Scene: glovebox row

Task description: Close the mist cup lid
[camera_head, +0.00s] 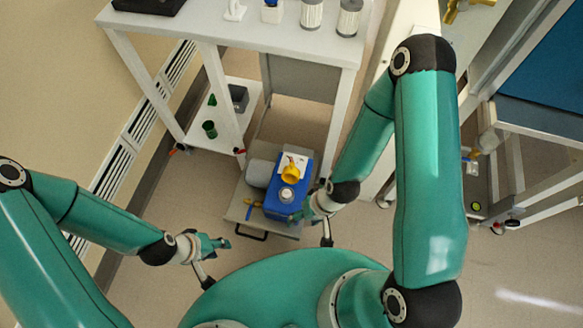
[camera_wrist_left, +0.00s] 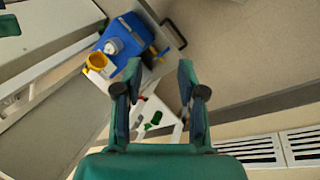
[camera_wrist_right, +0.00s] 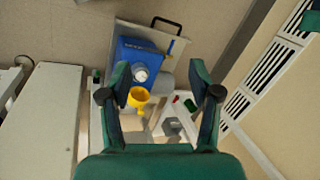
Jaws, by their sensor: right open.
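A blue box-shaped unit (camera_head: 275,208) sits on a low grey cart, with a white round cup or cap (camera_head: 286,195) and a yellow cup-like part (camera_head: 290,174) on top. I cannot tell for certain which part is the mist cup lid. The unit (camera_wrist_left: 131,28), white part (camera_wrist_left: 114,46) and yellow part (camera_wrist_left: 97,61) show upper left in the left wrist view. My right gripper (camera_head: 308,212) is open beside the unit's right side; the yellow part (camera_wrist_right: 138,97) and white part (camera_wrist_right: 140,74) lie between its fingers in the right wrist view. My left gripper (camera_head: 226,243) is open and empty, left of the cart.
The cart (camera_head: 236,208) has a black front handle and carries a grey cylinder (camera_head: 259,173) beside the unit. A white table (camera_head: 215,30) with jars stands behind; its lower shelf holds green items. Another bench frame (camera_head: 540,135) is at right. Floor between the left gripper and cart is clear.

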